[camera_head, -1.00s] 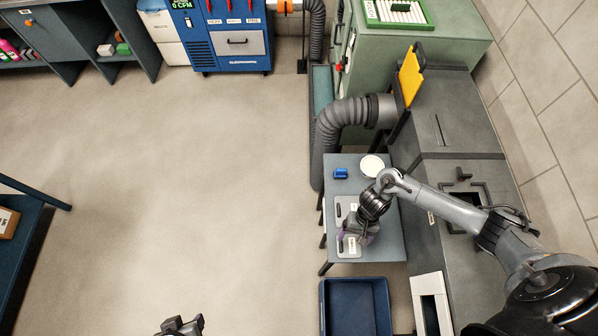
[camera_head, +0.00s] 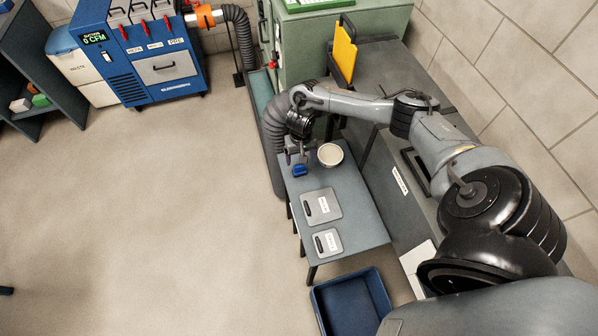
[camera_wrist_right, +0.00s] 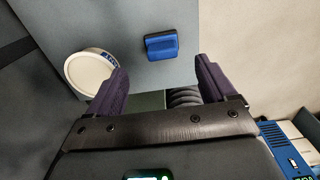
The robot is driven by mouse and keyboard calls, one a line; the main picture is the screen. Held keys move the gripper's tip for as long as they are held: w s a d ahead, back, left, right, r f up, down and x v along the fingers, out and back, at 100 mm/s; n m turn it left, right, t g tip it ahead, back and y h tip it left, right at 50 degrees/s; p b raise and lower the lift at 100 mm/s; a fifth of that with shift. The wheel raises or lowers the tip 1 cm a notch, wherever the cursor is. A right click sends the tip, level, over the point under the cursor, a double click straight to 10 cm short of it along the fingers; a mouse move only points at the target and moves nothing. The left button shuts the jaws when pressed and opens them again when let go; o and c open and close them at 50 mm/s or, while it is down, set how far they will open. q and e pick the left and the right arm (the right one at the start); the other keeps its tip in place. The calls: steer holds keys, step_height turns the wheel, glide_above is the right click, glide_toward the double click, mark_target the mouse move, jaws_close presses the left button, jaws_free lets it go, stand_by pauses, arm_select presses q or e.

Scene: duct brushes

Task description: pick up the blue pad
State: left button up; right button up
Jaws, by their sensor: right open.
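The blue pad (camera_head: 300,170) lies near the far left corner of the small grey table (camera_head: 355,215). In the right wrist view the blue pad (camera_wrist_right: 162,46) shows beyond the fingertips, roughly midway between them, with a darker block along its top. My right gripper (camera_head: 298,157) is just above the pad. In the wrist view its two purple-padded fingers (camera_wrist_right: 160,78) are wide apart with nothing between them. I cannot tell the exact height of the gripper above the pad. My left gripper is not in view.
A round white dish (camera_head: 330,154) stands close beside the pad. Two grey plates with handles (camera_head: 322,206) lie nearer on the table. A blue bin (camera_head: 378,291) stands below the table's near end. A ribbed duct (camera_head: 274,125) runs behind the table.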

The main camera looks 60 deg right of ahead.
mark_target(299, 165)
steer(key=shift+f, duration=1.3)
steer(key=shift+w+a+f+b, duration=0.1)
steer(key=shift+f+b, duration=0.85)
steer(key=shift+f, duration=1.3)
steer(key=c, duration=1.1)
